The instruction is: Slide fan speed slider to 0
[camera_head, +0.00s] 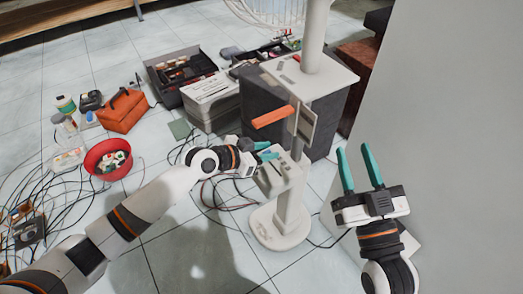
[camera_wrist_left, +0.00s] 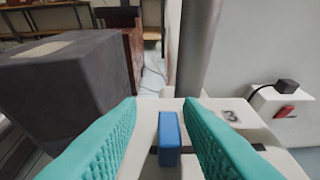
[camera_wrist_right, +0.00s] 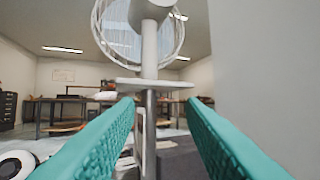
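The fan (camera_wrist_right: 149,45) has a white pole and a white control housing (camera_head: 287,172) low on it. In the left wrist view, a blue slider knob (camera_wrist_left: 169,138) stands up from a dark slot on the white panel (camera_wrist_left: 212,106). A label that looks like a 3 sits to its right. My left gripper (camera_head: 268,151) is at the housing, with open teal fingers (camera_wrist_left: 160,115) on either side of the knob. Gaps show between knob and fingers. My right gripper (camera_head: 360,165) is open and empty, right of the fan. No 0 mark is readable.
A dark grey box (camera_head: 262,105) stands behind. A red switch (camera_wrist_left: 285,112) sits on a white box to the right. Cables, an orange bag (camera_head: 123,110) and a red bowl (camera_head: 107,158) lie left.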

